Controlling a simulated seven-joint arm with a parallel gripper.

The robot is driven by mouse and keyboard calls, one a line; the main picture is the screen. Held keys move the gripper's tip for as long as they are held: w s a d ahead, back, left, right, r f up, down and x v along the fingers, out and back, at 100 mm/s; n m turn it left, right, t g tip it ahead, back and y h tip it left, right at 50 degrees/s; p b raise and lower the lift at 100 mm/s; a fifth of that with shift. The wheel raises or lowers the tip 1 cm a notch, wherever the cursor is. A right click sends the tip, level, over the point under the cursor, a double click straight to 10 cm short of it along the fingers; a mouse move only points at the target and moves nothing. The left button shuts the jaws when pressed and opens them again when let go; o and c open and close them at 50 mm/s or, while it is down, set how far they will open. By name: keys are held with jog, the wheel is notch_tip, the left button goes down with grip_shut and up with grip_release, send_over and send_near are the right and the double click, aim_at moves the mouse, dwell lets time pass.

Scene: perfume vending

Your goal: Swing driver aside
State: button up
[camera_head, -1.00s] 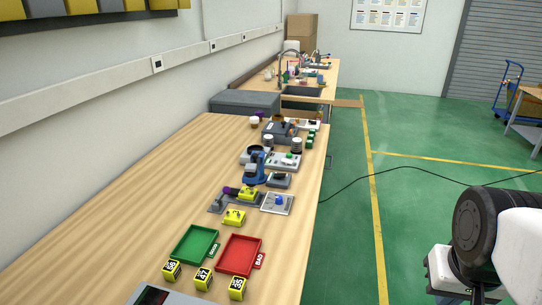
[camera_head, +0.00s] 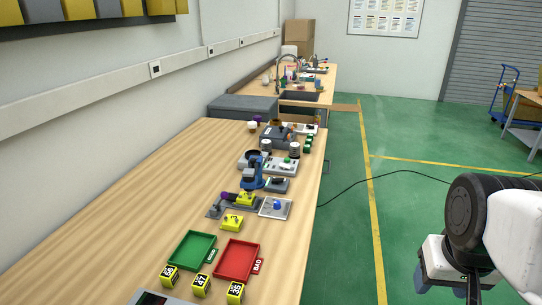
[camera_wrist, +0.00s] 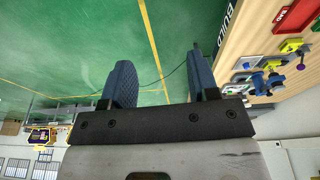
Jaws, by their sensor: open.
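I cannot tell for sure which part is the driver. A blue upright device (camera_head: 255,172) stands mid-bench; it also shows at the right of the wrist view (camera_wrist: 266,83). Just nearer is a grey fixture (camera_head: 214,211) with a yellow block (camera_head: 246,199) and a purple knob (camera_head: 226,196); the purple knob shows too in the wrist view (camera_wrist: 301,66). My gripper (camera_wrist: 163,75) is open and empty, its two blue fingers apart over the green floor. It is off the bench's right side, well away from these things.
The wooden bench (camera_head: 120,215) holds a green tray (camera_head: 191,250), a red tray (camera_head: 237,260), numbered yellow cubes (camera_head: 201,285), a loose yellow block (camera_head: 232,223) and a white plate with a blue knob (camera_head: 275,207). A black cable (camera_head: 345,189) crosses the open floor.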

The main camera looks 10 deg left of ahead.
jog(key=w+a+r+n, duration=0.3)
jog(key=w+a, duration=0.1)
jog(key=w, duration=0.6)
jog(key=w+a+r+n, duration=0.4)
jog(key=w, duration=0.5)
jog(key=n+g, duration=0.3)
jog(key=n, duration=1.3)
send_over(253, 159)
jog(key=f, duration=1.3)
jog(key=shift+s+d, duration=0.25)
jog(key=shift+d, duration=0.05)
jog(key=shift+w+a+f, duration=0.15)
jog(key=shift+a+f, duration=0.05)
jog(key=shift+a, duration=0.15)
jog(key=shift+f, duration=0.15)
jog(key=shift+f, duration=3.8)
